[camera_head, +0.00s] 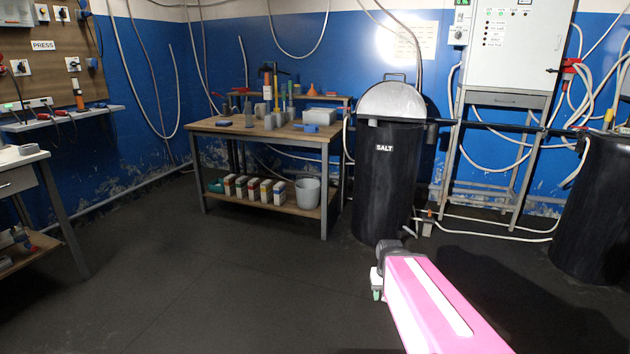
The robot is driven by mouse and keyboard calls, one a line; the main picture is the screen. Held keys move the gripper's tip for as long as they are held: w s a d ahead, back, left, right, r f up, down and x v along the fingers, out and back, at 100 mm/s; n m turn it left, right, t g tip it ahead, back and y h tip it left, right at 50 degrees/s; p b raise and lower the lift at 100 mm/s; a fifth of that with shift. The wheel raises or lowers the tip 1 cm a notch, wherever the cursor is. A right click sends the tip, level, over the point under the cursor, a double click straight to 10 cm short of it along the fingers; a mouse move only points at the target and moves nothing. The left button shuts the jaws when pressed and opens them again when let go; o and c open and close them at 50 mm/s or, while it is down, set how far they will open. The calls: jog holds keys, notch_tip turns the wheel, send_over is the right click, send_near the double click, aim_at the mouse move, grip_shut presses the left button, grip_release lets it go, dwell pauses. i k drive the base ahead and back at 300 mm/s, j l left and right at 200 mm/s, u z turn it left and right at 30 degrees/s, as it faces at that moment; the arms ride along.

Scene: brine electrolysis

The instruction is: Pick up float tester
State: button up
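I cannot tell for sure which thing is the float tester. Slim upright items stand on the wooden workbench (203,126) at the back, among them an orange-and-dark one (267,82) and a yellow one (283,98). Another upright orange-and-dark item (78,94) stands on the small wall shelf (60,119) at the left. My pink arm reaches in from the lower right. The grey end of my arm, with my gripper (376,284), is over the dark floor, well short of the workbench. Its fingers are too small and turned away to read.
A black barrel marked SALT (385,190) stands right of the workbench, and another dark barrel (598,215) at the far right. A white cabinet (512,45) on a metal frame is behind. A side table (20,158) is at the left. The floor (200,270) at centre-left is clear.

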aim_at(266, 89)
jog(key=i+u, duration=0.2)
jog(key=i, duration=0.25)
jog(key=i+l+u, duration=0.15)
jog(key=i, duration=0.25)
jog(key=i+l+u, duration=0.2)
jog(key=i, duration=0.25)
jog(key=i+l+u, duration=0.15)
jog(key=i, duration=0.25)
jog(key=i+l+z, duration=0.15)
jog(key=i+z, duration=0.1)
jog(key=z, duration=0.8)
jog(key=u, duration=1.3)
